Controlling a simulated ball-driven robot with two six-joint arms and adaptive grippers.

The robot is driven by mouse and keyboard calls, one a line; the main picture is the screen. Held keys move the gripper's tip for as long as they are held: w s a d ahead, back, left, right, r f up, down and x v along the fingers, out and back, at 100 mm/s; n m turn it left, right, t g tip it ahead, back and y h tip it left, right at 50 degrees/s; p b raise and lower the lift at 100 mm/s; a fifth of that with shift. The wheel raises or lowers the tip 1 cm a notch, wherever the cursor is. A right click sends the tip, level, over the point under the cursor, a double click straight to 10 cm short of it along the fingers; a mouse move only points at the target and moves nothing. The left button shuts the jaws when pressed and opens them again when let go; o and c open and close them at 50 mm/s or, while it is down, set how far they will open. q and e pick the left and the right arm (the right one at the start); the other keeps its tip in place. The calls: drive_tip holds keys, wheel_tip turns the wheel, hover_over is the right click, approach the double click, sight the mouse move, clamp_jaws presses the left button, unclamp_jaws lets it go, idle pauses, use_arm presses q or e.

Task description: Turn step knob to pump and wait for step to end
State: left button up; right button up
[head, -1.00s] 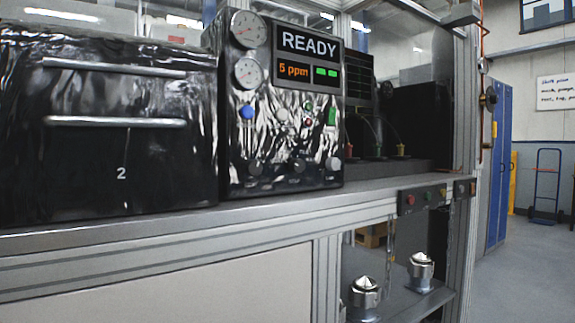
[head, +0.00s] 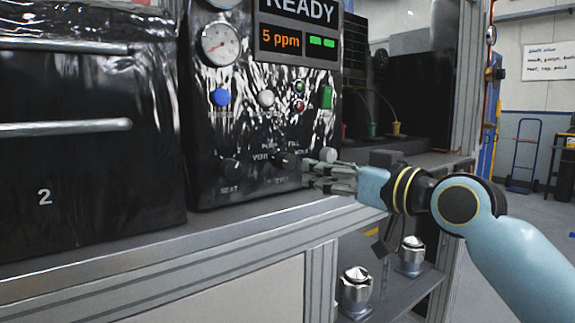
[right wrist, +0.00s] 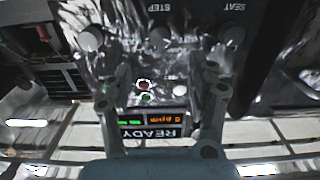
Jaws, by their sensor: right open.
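The dark step knob (head: 283,161) sits low on the black panel (head: 262,118), among the labels VENT, FILL and HOLD and a partly unreadable one at the top. Which label it points at is not readable. It also shows in the right wrist view as a round knob (right wrist: 160,36) beside the upside-down word STEP. My right gripper (head: 306,173) is open and empty, just right of the step knob in the head view. In the right wrist view its fingers (right wrist: 161,62) are spread, with the knob beyond the gap between them. My left gripper is not in view.
A seat knob (head: 230,169) is left of the step knob, and a pale knob (head: 328,155) is right. Above are a blue button (head: 221,97), a white button (head: 266,98) and a green switch (head: 326,97). A bench edge (head: 150,252) runs below.

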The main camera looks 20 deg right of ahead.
sight(289, 163)
drive_tip(key=x, duration=1)
drive_tip(key=shift+w+f, duration=0.1)
drive_tip(key=shift+f, duration=0.1)
drive_tip(key=c, duration=1.1)
